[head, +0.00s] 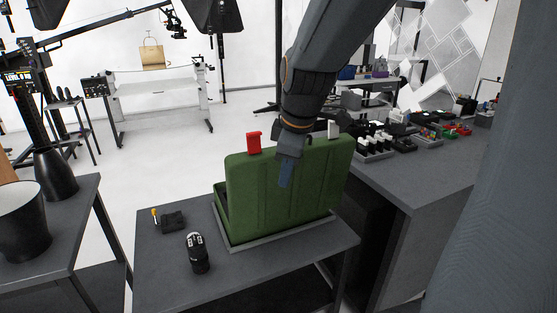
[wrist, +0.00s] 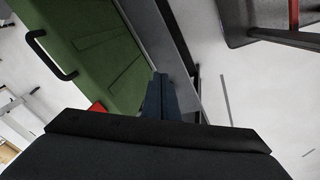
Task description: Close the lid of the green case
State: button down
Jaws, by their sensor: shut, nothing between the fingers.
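The green case (head: 245,195) stands on a grey base on the small dark table. Its large ribbed panel, which looks like the raised lid (head: 318,185), stands nearly upright and faces the head camera. A strip of the lower part shows at its left edge. A red piece (head: 254,142) and a pale piece (head: 333,130) stick up at its top edge. My gripper (head: 285,182) is shut and empty, pointing down at the panel; contact cannot be told. In the wrist view, the shut fingers (wrist: 159,97) lie beside the green case (wrist: 85,50), and a black handle (wrist: 50,55) shows on it.
A black cylindrical object (head: 197,253) and a small dark box (head: 172,220) sit on the table (head: 160,270) left of the case. A grey workbench (head: 425,175) with parts stands close on the right. A dark pot (head: 22,222) stands on another table at left.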

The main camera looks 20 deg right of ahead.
jog(key=w+d+r+n+t+b, duration=0.1)
jog(key=w+d+r+n, duration=0.25)
jog(key=r+n, duration=0.35)
jog(key=w+f+p, duration=0.2)
jog(key=w+f, duration=0.6)
jog(key=shift+w+a, duration=0.25)
jog(key=shift+w, duration=0.15)
jog(key=shift+f, duration=0.1)
jog(key=shift+p, duration=0.3)
